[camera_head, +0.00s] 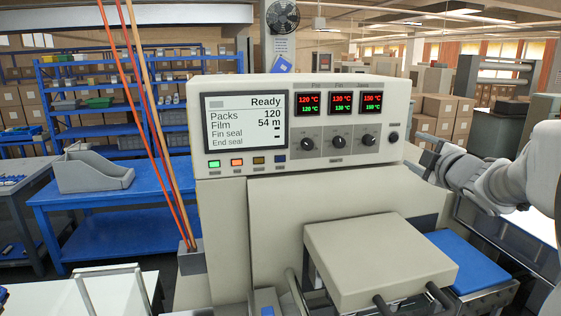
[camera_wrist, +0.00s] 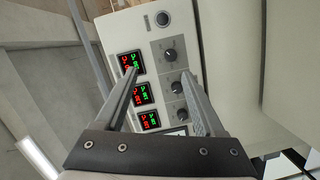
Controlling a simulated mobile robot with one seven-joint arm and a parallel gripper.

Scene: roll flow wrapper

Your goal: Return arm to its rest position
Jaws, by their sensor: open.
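My gripper (camera_head: 433,160) is at the right of the head view, beside the right end of the wrapper's control panel (camera_head: 240,167). A gap shows between it and the panel. In the wrist view my gripper (camera_wrist: 163,82) has its two fingers spread, with nothing between them. Beyond the fingers that view shows three temperature displays (camera_wrist: 142,95) and several dark knobs (camera_wrist: 174,87). The screen (camera_head: 246,122) reads Ready, Packs 120, Film 54 m. The displays in the head view (camera_head: 340,103) show red and green figures.
A beige cover (camera_head: 375,245) juts from the machine's front, with a blue surface (camera_head: 468,262) at its right. A blue bench (camera_head: 95,195) with a grey bin (camera_head: 92,172) stands left. Red and orange rods (camera_head: 155,125) rise at the panel's left. Open air surrounds my gripper.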

